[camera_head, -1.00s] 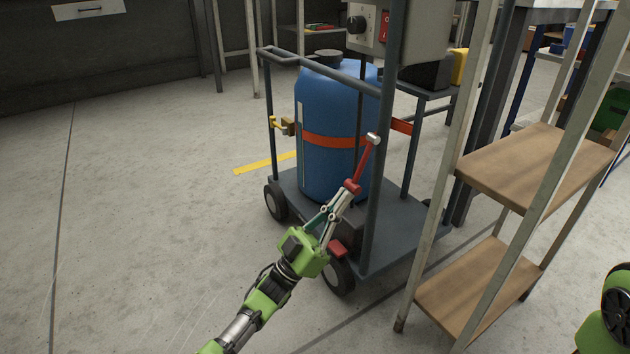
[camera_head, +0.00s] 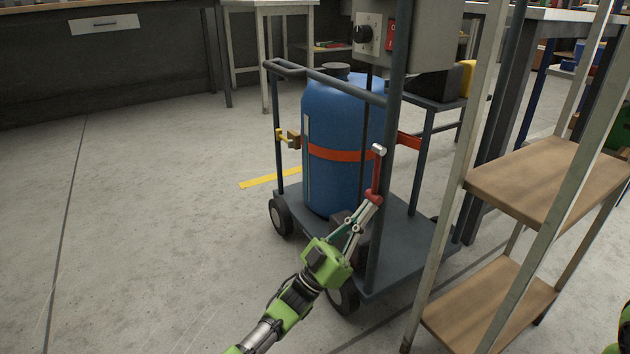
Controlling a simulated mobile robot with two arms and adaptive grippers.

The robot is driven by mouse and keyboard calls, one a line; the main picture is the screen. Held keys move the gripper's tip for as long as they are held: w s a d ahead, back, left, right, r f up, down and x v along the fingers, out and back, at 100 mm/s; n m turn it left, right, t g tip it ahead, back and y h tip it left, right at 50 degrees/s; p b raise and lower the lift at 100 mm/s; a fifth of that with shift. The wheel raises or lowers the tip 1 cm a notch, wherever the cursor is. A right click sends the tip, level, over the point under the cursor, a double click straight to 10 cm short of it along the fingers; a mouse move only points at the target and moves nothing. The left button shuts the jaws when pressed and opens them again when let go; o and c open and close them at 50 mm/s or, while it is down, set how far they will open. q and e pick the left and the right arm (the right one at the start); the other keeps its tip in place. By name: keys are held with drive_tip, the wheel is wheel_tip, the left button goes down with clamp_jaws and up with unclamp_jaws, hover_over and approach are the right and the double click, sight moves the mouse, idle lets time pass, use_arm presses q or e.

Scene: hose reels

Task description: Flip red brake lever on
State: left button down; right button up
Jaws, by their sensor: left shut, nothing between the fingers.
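The red brake lever (camera_head: 376,177), tipped with a silver knob, stands nearly upright at the near corner post of a grey cart. My left gripper (camera_head: 372,203) is shut and empty, with its fingertips at the red lower end of the lever. They look to be touching it, but I cannot be sure. The gripper body hides the area below the lever, near the front wheel. My right gripper is out of view; only a bit of my right arm shows at the lower right edge.
The cart (camera_head: 405,250) carries a blue tank (camera_head: 335,185) with an orange strap and a grey control box (camera_head: 430,40). A shelf rack with wooden boards (camera_head: 540,180) stands close on the right. The floor on the left is clear.

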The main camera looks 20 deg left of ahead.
use_arm(q)
drive_tip(key=v, duration=1.2)
drive_tip(key=shift+f, duration=0.1)
idle(0.4)
